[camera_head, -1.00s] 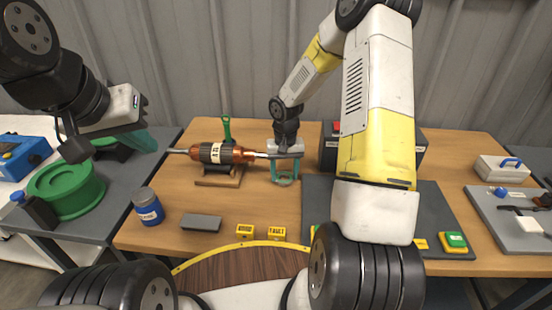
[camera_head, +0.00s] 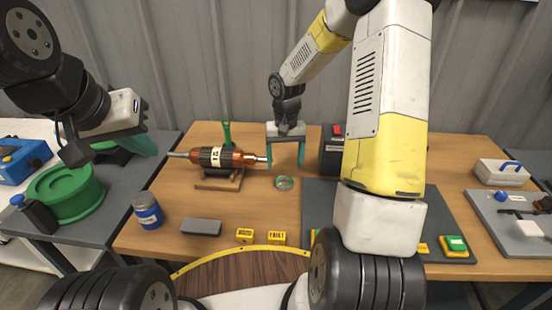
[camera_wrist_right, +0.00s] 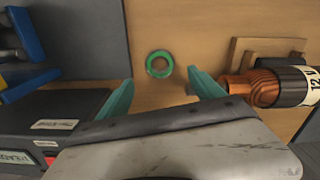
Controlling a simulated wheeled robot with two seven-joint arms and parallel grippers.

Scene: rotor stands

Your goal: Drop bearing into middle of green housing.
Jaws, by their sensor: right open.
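A small green ring (camera_head: 284,183), which looks like the bearing, lies flat on the wooden table right of the rotor; it also shows in the right wrist view (camera_wrist_right: 159,64). My right gripper (camera_head: 285,163) is open and empty above the table, just behind the ring. In the wrist view its two teal fingers (camera_wrist_right: 163,88) are spread apart, with the ring beyond their tips. The large round green housing (camera_head: 67,193) stands on the grey side table at the left. My left gripper (camera_head: 146,146) hangs above and right of the housing; one teal finger shows, and its opening is unclear.
An orange and black rotor (camera_head: 222,157) rests on a wooden stand (camera_head: 220,182), its shaft end close to my right gripper. A dark box (camera_head: 333,150) stands on the gripper's other side. A blue jar (camera_head: 148,212) and grey block (camera_head: 201,227) stand nearer the front.

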